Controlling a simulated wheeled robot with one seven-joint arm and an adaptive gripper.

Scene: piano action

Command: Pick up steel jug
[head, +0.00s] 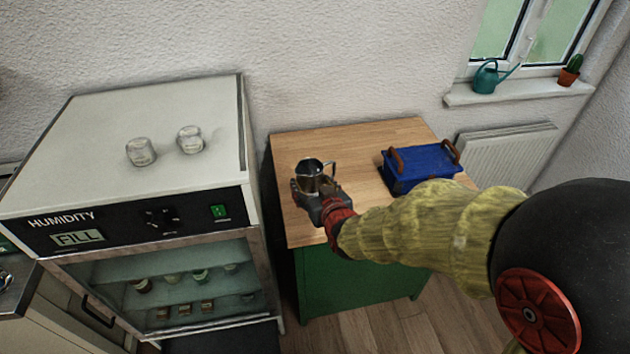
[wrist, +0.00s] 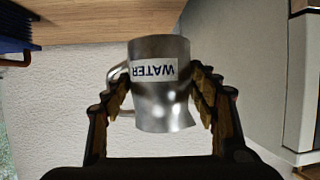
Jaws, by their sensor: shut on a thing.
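The steel jug (head: 309,177) is a shiny metal vessel with a handle on its right side in the head view. In the wrist view the jug (wrist: 160,105) fills the middle, with a white label reading WATER; the picture is upside down, so the jug is upright. My gripper (head: 312,193) is over the left part of the wooden tabletop (head: 360,150). In the wrist view my gripper (wrist: 160,95) is shut on the jug's body, with one finger on each side. I cannot tell whether the jug's base touches the tabletop.
A blue box (head: 418,170) with brown handles stands right of the jug. A humidity cabinet (head: 150,220) with two jars on top stands to the left. A watering can (head: 489,77) and cactus (head: 569,72) are on the windowsill. Bare wood lies behind the jug.

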